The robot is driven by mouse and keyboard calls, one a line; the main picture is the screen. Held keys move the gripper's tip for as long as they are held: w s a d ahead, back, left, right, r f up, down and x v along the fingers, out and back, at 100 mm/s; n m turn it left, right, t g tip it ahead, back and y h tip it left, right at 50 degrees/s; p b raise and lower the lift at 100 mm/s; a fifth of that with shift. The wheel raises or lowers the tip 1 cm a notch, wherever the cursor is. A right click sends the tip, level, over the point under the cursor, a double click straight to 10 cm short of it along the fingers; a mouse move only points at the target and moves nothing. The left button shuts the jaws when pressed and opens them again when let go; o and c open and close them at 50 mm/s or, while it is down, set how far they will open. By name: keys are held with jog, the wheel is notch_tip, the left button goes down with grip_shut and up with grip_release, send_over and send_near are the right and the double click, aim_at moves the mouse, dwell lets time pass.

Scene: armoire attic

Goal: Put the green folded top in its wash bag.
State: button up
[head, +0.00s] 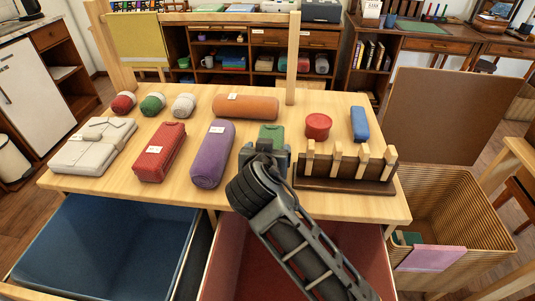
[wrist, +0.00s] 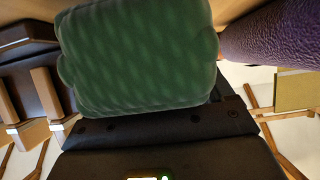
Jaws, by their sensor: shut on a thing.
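The green folded top (head: 271,131) is in my gripper (head: 268,147), near the middle of the table. In the wrist view the green top (wrist: 140,55) is large and close, with a quilted-looking surface, between the jaws. My gripper is shut on it. In the head view my gripper and arm hide its lower part. I cannot tell from the head view whether it touches the table top. I cannot tell which thing is its wash bag; a pale folded bundle (head: 92,146) lies at the table's left.
Purple (head: 212,155), red (head: 159,152) and orange (head: 245,107) rolls lie around the top. A dark rack with wooden pegs (head: 345,180) is right of my gripper. Blue (head: 105,250) and red (head: 235,262) bins stand in front; a wicker hamper (head: 455,215) stands right.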

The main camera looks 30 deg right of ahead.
notch_tip(320, 180, up, 9)
jog(key=shift+r, duration=0.1)
dwell(0.4)
